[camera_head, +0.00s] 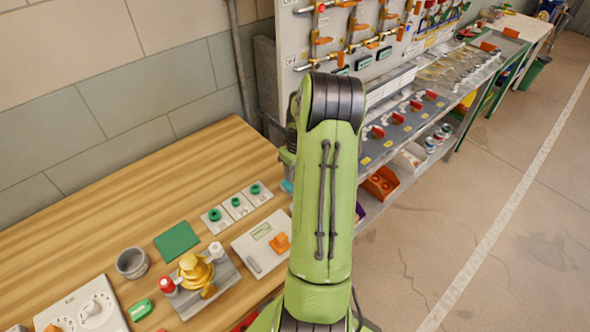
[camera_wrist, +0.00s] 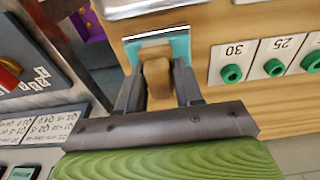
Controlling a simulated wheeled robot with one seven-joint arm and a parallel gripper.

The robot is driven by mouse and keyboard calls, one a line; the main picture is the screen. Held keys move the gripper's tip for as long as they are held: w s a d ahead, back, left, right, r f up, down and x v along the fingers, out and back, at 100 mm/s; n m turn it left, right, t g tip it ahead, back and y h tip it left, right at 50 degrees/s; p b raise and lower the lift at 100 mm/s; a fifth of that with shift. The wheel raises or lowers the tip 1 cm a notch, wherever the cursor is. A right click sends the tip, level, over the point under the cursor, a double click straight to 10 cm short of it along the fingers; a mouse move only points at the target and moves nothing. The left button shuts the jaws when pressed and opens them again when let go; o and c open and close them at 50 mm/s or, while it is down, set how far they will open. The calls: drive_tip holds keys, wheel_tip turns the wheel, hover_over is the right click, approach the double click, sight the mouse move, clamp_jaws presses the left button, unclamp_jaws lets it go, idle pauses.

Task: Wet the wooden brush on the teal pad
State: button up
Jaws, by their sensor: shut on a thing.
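The wooden brush (camera_wrist: 157,76) shows in the wrist view as a light brown block between the two fingers of my gripper (camera_wrist: 158,88), which is shut on it. The teal pad (camera_wrist: 181,44) lies on the wooden bench just beyond the brush, partly covered by it. I cannot tell whether the brush touches the pad. In the head view a sliver of the teal pad (camera_head: 287,186) shows beside my arm. There my arm hides the gripper and brush.
Plates with green rings (camera_head: 237,203) stand on the bench near the pad. A dark green mat (camera_head: 177,240), a grey cup (camera_head: 131,263) and a brass valve (camera_head: 195,268) are farther left. The floor is clear.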

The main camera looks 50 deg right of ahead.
drive_tip(key=shift+f+b, duration=0.3)
drive_tip(key=shift+f, duration=0.1)
idle(1.0)
drive_tip(key=shift+r+p, duration=2.6)
drive_tip(key=shift+r, duration=1.05)
drive_tip(key=shift+f, duration=0.1)
